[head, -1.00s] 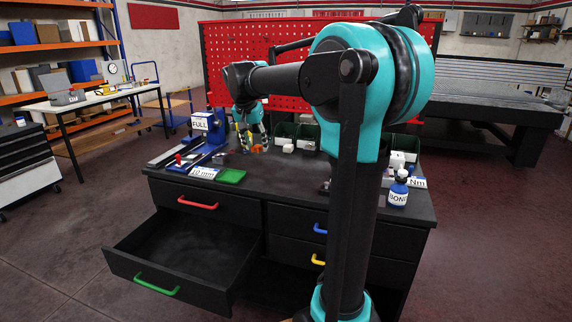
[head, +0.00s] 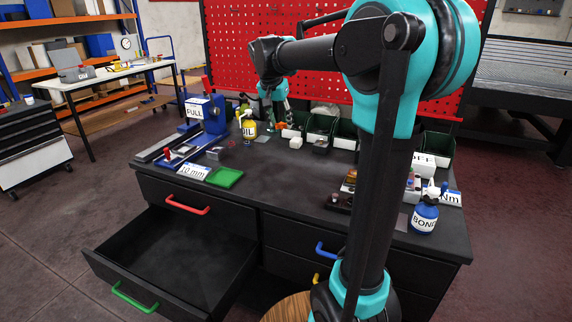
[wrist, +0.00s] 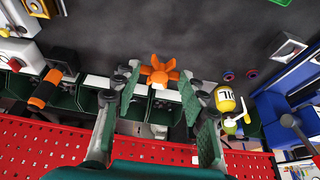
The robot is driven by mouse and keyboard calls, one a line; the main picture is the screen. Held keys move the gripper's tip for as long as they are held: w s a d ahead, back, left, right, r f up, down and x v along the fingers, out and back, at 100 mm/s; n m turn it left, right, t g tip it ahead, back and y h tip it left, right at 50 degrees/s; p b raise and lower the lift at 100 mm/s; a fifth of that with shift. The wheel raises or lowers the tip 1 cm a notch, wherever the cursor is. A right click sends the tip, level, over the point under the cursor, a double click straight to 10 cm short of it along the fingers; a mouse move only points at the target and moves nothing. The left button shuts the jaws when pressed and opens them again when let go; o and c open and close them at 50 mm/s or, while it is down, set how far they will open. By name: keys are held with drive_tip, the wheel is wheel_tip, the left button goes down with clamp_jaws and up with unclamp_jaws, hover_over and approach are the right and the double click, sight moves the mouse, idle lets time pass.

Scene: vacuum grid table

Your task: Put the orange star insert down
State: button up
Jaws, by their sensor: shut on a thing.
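The orange star insert (wrist: 159,72) sits between the two fingertips of my gripper (wrist: 157,88) in the wrist view. My gripper is shut on it, with the dark bench top behind it. In the head view my gripper (head: 281,128) hangs over the back of the bench, right of the yellow oil bottle (head: 248,127). Whether the insert touches the bench cannot be told.
Green bins (head: 320,130) line the back edge. A blue fixture (head: 213,118) and green tray (head: 224,178) are at left. The blue bottle (head: 424,215) stands at right. The left drawer (head: 170,260) is open. The bench middle is clear.

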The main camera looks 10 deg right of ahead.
sight(282, 172)
wheel_tip(282, 172, down, 18)
idle(0.5)
drive_tip(key=shift+f, duration=0.1)
drive_tip(key=o, duration=0.8)
drive_tip(key=v, duration=1.2)
drive_tip(key=shift+s, duration=0.1)
